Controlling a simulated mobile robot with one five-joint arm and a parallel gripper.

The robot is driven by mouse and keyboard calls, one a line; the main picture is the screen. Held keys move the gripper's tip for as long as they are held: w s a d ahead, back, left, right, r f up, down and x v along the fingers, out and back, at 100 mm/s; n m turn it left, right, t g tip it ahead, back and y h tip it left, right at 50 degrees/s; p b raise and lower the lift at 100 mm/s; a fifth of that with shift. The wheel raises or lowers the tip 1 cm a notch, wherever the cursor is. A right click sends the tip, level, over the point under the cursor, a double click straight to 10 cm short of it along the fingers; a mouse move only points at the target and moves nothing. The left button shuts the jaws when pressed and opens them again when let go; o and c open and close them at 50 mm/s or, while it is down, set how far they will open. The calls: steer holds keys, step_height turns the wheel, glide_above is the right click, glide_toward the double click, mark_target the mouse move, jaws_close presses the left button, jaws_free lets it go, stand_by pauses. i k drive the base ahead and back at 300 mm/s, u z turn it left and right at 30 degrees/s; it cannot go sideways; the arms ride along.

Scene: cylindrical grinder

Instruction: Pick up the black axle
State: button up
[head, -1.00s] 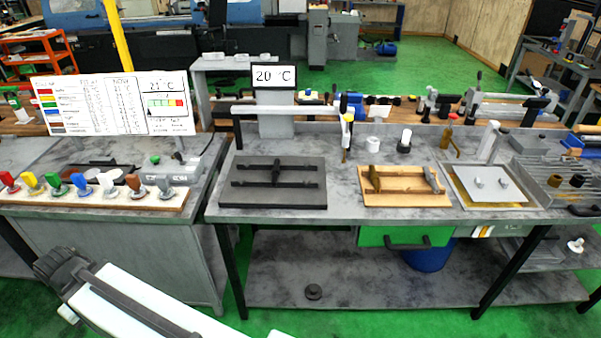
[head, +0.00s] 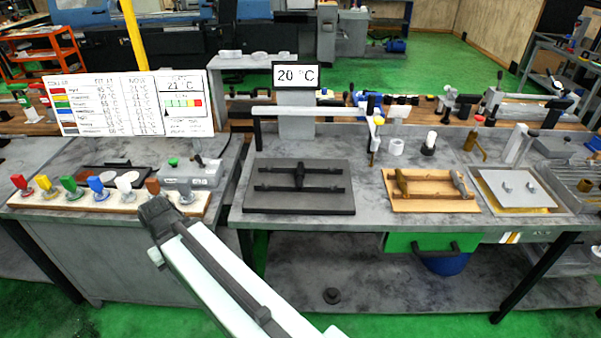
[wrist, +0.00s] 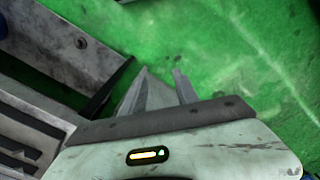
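A black axle-like part (head: 299,176) lies on a dark grey plate (head: 335,206) on the middle workbench in the head view. It has a thick short piece in the middle, with two thin dark rails across the plate. Black on dark grey makes the outlines hard to part. My gripper (wrist: 163,73) shows in the wrist view with its two fingers apart and nothing between them, over green floor. In the head view my arm reaches up from the bottom, left of and nearer than the plate; the fingers cannot be made out there. The axle is not seen in the wrist view.
A wooden board (head: 430,204) with brownish parts lies right of the plate, then a metal-topped tray (head: 512,190). A 20 °C sign (head: 297,76) and a white bar (head: 312,111) stand behind. Coloured stamps (head: 70,187) line the left bench. Green floor is open in front.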

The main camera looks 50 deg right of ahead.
mark_target(299, 175)
steer(key=u, duration=0.05)
steer(key=i, duration=1.35)
steer(key=u, duration=0.05)
